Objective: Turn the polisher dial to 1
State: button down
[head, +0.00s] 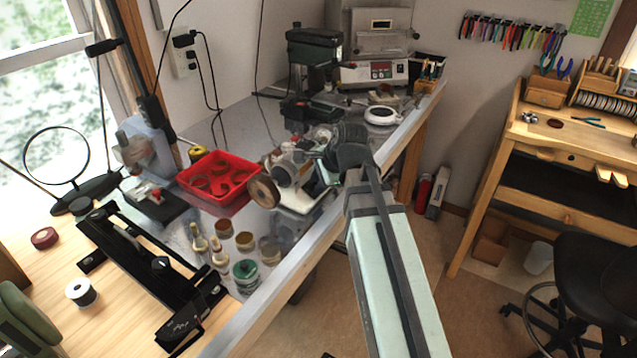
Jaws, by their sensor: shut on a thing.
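The polisher (291,168) is a white and grey bench machine near the front edge of the metal workbench, in the middle of the head view. A brown buffing wheel (264,190) shows on its left end. My arm reaches in from the lower right, and my gripper (322,152) is at the right side of the polisher, touching it as far as I can see. It is shut on the polisher dial. The dial itself is hidden by the gripper and wrist, so its setting cannot be read.
A red tray (221,181) with brown rings stands left of the polisher. Small bottles and a green tin (246,275) stand in front. A drill press (314,58) and a white machine (374,70) are behind. A wooden bench (560,150) and stool are at right.

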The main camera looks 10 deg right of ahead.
jog(key=shift+n, duration=1.2)
jog(key=c, duration=1)
grip_release()
jog(key=shift+o, duration=0.2)
jog(key=shift+w+r, duration=0.1)
